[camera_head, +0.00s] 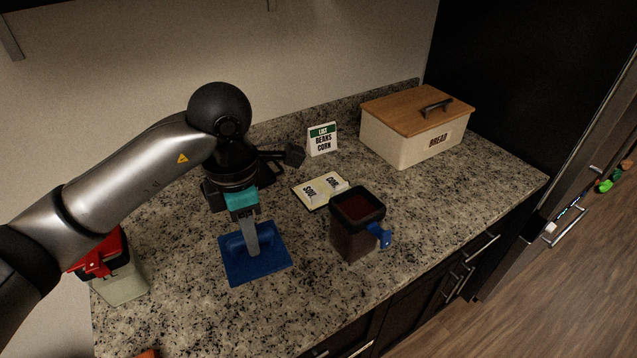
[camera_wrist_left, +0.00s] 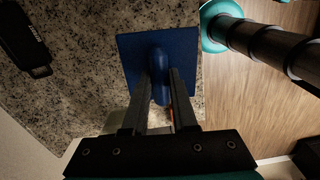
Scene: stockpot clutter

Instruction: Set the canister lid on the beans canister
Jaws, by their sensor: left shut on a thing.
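The canister lid (camera_head: 277,262) is a blue square plate with a raised bar handle. My left gripper (camera_head: 250,243) is shut on that handle, and the lid hangs roughly level below it. The lid also shows in the left wrist view (camera_wrist_left: 186,48), with the handle between the fingers. Its height above the counter is hard to tell. An open dark canister (camera_head: 352,238) with dark red contents and a blue clasp stands to the right of the lid, apart from it. It appears to be the beans canister; no label on it is readable. My right gripper is not in view.
A red-lidded canister (camera_head: 122,285) stands at the left, partly behind my arm. A small tray (camera_head: 305,197) with SOUP and CORN tags lies behind the dark canister. A list sign (camera_head: 321,140) and a bread box (camera_head: 400,146) stand farther back. The counter's right part is clear.

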